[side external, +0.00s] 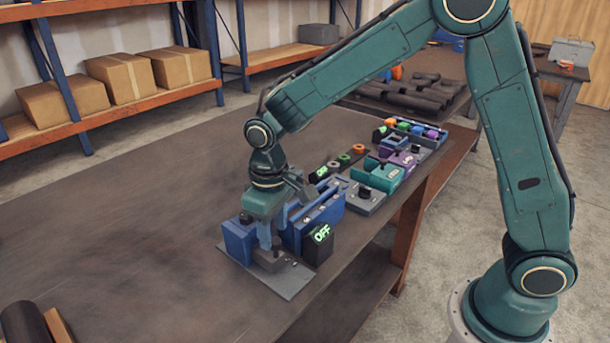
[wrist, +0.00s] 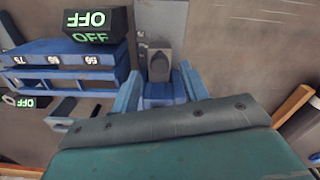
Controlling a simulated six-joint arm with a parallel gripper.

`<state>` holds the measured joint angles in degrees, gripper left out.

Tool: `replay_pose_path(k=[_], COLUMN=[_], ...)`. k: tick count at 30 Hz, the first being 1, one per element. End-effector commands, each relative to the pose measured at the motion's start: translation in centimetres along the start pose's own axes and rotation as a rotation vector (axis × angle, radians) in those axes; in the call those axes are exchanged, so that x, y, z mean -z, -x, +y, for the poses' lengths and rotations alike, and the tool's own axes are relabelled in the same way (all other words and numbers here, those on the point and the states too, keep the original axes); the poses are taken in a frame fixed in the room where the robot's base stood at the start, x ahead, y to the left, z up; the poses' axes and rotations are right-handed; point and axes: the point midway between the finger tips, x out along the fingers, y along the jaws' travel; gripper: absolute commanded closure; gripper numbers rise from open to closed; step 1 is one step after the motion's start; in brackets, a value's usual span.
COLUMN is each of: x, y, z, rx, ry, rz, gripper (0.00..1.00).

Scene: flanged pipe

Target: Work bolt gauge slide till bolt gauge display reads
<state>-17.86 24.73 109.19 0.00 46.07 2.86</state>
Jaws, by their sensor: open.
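The bolt gauge is a blue body (side external: 318,215) on a grey base plate (side external: 292,282) at the table's near part. Its black display (side external: 320,240) reads OFF in green; the display (wrist: 95,24) also shows inverted in the wrist view. A blue rail (wrist: 60,58) with number marks lies beside it. A grey upright piece (wrist: 160,65) stands over blue parts in the wrist view; I cannot tell if it is the slide. My gripper (side external: 270,244) is open and low over the gauge, between a blue block (side external: 239,241) and the display side. Its fingertips are partly hidden, and contact is unclear.
Behind the gauge stand a grey fixture (side external: 361,196), a teal device (side external: 378,174), a purple device (side external: 402,160) and a tray of coloured parts (side external: 418,131). A dark cylinder (side external: 24,324) lies at the near left. The table's left and middle are clear.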

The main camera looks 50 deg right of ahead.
Motion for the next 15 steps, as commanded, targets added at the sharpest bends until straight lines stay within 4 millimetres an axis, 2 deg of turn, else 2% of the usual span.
replay_pose_path(k=[6,15], x=[0.0,0.0], y=[-1.9,-2.4], z=[0.0,0.0], rx=[0.000,0.000], ry=[0.000,0.000], rz=[-0.001,0.000], gripper=[0.55,0.55])
